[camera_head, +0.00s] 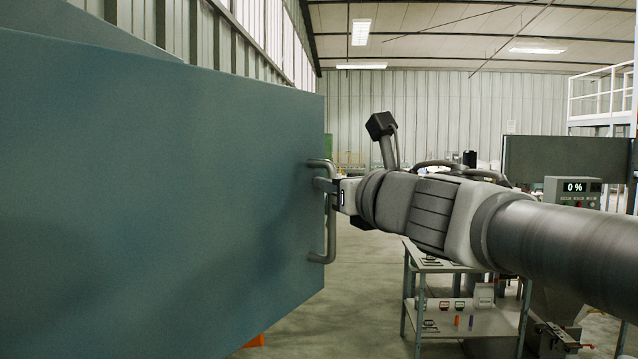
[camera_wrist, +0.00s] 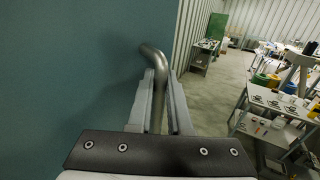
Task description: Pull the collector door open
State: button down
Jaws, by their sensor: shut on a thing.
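The collector door (camera_head: 160,190) is a large blue-grey panel filling the left of the head view. It also fills the left of the wrist view (camera_wrist: 60,70). A grey tubular handle (camera_head: 330,248) stands upright near the door's right edge. My gripper (camera_head: 326,186) reaches in from the right and is shut on the handle's upper part. In the wrist view the two fingers of my gripper (camera_wrist: 160,105) lie on either side of the handle bar (camera_wrist: 155,60). The door's hinge side and what lies behind the door are hidden.
A metal shelf table (camera_head: 470,318) with small items stands below my arm; a similar table shows in the wrist view (camera_wrist: 275,108). An orange object (camera_head: 256,341) lies under the door. Open floor lies beyond the handle.

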jog(key=s+d+h, duration=0.1)
jog(key=s+d, duration=0.1)
jog(key=d, duration=0.1)
jog(key=shift+s+m, duration=0.15)
jog(key=shift+m, duration=0.15)
jog(key=shift+a, duration=0.1)
jog(key=c, duration=1.1)
grip_release()
jog(key=p+v, duration=0.2)
jog(key=v, duration=0.3)
jog(key=p+v, duration=0.2)
jog(key=v, duration=0.4)
jog(key=p+v, duration=0.2)
jog(key=v, duration=0.4)
jog(key=shift+s+f, duration=0.3)
jog(key=shift+w+t, duration=0.1)
jog(key=shift+t, duration=0.2)
